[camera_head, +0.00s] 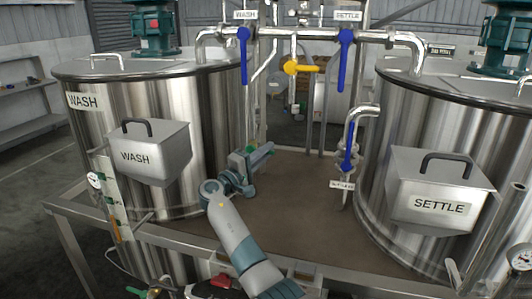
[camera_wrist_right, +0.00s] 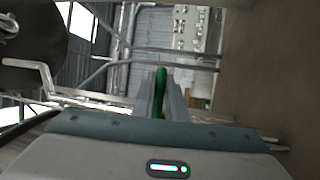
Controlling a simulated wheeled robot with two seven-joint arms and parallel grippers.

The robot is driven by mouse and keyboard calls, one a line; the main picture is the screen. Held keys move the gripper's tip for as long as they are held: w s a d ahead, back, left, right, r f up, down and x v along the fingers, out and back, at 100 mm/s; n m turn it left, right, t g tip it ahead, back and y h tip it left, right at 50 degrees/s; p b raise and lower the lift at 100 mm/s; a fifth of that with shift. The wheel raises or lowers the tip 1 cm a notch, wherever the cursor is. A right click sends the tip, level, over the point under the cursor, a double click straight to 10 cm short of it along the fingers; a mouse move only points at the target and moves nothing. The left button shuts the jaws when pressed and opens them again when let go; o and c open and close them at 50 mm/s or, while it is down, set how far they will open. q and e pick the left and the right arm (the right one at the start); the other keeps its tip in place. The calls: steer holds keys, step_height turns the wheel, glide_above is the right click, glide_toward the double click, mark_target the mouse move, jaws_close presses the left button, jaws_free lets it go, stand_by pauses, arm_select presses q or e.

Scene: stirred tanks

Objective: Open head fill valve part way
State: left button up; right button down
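My right gripper (camera_head: 262,154) reaches over the brown deck between the two tanks. In the right wrist view, a slim green handle (camera_wrist_right: 160,88) lies between the two fingers (camera_wrist_right: 159,102), which look closed against its sides. Its upper end sticks out past the fingertips. In the head view the gripper mostly hides this handle, and only a bit of green (camera_head: 250,149) shows. No readable label marks it as the head fill valve. My left gripper is not in view.
The WASH tank (camera_head: 190,100) stands left and the SETTLE tank (camera_head: 395,130) right. Another blue handle (camera_head: 347,160) is low, right of my gripper. The deck (camera_head: 295,200) is otherwise open.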

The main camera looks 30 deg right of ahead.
steer(key=shift+n, duration=0.3)
steer(key=shift+r+n+t+h+b, duration=0.3)
steer(key=shift+r+n+t+h, duration=0.15)
steer(key=shift+n, duration=0.85)
steer(key=shift+w+a+r+n+t, duration=0.15)
steer(key=shift+r+n+t, duration=0.35)
steer(key=shift+n, duration=0.55)
steer(key=shift+w+a+r+n+t, duration=0.1)
steer(key=shift+r+n+t, duration=0.15)
steer(key=shift+n+t, duration=0.55)
steer(key=shift+n, duration=0.35)
steer(key=c, duration=1.8)
jaws_free()
steer(key=shift+r+g, duration=0.1)
steer(key=shift+g, duration=0.15)
steer(key=shift+o, duration=0.2)
